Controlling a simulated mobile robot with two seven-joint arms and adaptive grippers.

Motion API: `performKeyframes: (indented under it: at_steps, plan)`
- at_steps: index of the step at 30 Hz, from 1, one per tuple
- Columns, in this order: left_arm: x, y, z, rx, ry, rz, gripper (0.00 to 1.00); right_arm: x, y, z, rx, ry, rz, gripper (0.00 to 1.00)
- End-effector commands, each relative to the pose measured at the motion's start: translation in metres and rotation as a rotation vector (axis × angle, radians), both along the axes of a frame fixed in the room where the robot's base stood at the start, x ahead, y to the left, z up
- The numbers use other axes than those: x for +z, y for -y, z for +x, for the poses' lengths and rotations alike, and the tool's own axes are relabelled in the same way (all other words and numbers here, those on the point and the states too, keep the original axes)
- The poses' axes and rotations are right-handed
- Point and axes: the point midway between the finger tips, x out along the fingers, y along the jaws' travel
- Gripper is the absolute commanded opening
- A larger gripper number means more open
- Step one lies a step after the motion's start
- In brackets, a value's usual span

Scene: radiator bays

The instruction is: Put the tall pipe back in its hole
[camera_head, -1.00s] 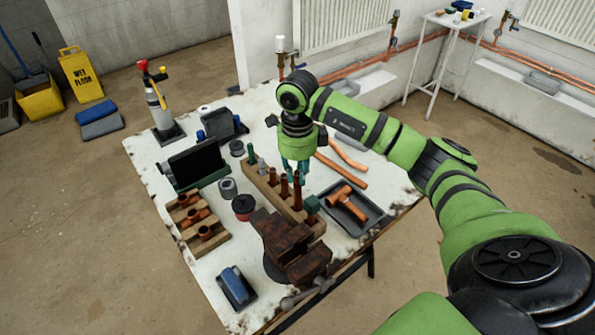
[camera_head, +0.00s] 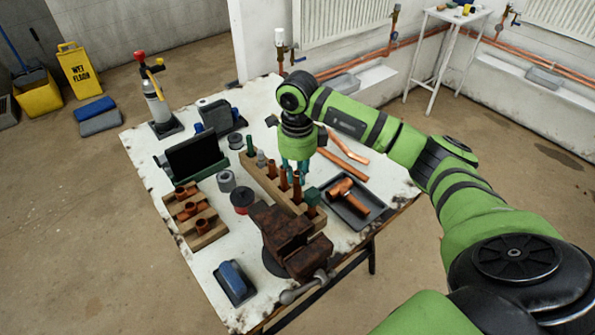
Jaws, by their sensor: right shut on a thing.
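A wooden rack (camera_head: 262,178) on the white bench holds a row of upright pieces: a green-handled one, a grey one and several copper pipes. My right gripper (camera_head: 295,170) points straight down over the rack, its teal fingers shut on a copper pipe (camera_head: 297,188), which is upright. The fingers hide the pipe's top. I cannot tell whether its lower end is inside a hole or just above the rack. Another copper pipe (camera_head: 283,180) stands close beside it. My left gripper is not in view.
A rusty vise (camera_head: 282,240) stands just in front of the rack. A dark tray (camera_head: 366,208) with a copper fitting lies to its right, and loose copper pipes (camera_head: 343,167) lie behind. A wooden block with fittings (camera_head: 208,228) and a dark-screened device (camera_head: 195,158) are left.

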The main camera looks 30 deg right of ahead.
Motion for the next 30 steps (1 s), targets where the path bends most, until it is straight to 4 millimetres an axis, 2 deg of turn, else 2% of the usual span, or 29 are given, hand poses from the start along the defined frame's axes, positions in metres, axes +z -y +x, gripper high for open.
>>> performKeyframes:
  at_steps: [8,9,11,23,30]
  plan:
    - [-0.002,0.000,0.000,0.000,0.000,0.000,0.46,-0.002,0.000,0.000,-0.001,0.001,0.000,0.00]
    - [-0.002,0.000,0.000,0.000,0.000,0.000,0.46,-0.002,0.000,0.000,-0.001,0.000,0.000,0.24]
    - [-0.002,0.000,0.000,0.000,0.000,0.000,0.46,-0.002,0.000,0.000,-0.001,0.000,0.000,0.48]
    - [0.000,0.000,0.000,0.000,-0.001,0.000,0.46,0.000,0.000,0.000,0.000,0.000,0.000,0.48]
    - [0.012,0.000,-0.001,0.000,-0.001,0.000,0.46,0.018,0.001,0.000,-0.001,0.000,-0.001,0.48]
